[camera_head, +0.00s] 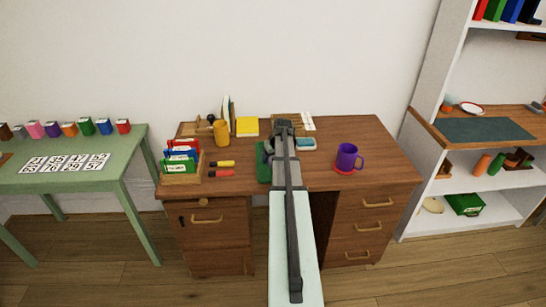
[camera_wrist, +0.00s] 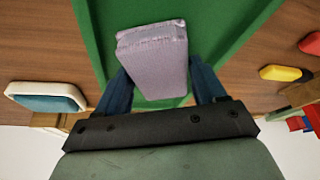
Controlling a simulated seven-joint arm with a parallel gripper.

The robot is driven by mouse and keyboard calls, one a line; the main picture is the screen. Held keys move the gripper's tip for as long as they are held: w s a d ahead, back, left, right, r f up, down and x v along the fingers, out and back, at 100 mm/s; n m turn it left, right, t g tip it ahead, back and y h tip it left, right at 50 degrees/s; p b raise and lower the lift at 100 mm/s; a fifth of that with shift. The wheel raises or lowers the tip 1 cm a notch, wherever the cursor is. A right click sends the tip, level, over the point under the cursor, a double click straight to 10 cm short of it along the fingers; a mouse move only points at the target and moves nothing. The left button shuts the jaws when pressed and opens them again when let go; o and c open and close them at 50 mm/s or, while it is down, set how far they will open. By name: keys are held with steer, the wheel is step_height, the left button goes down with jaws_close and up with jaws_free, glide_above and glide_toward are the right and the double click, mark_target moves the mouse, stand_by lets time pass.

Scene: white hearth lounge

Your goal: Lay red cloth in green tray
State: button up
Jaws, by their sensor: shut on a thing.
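The green tray (camera_head: 262,168) lies on the wooden desk, largely hidden behind my arm in the head view; its green floor and raised rim (camera_wrist: 235,40) fill much of the wrist view. My gripper (camera_wrist: 163,80) is shut on a folded, pale mauve block-like cloth (camera_wrist: 153,60), one finger on each side. The cloth is over the tray; I cannot tell whether it touches the floor. In the head view my gripper (camera_head: 283,128) hides the cloth. I see no plainly red cloth in either view.
A blue-and-white dish (camera_head: 305,143) sits close to the tray. A purple mug (camera_head: 347,157) stands on a red coaster at right. Yellow (camera_head: 222,164) and red (camera_head: 221,173) markers and a wooden card holder (camera_head: 183,177) are at left. The desk's front right is clear.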

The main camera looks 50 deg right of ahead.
steer(key=shift+f, duration=0.1)
steer(key=o, duration=1)
steer(key=v, duration=1.2)
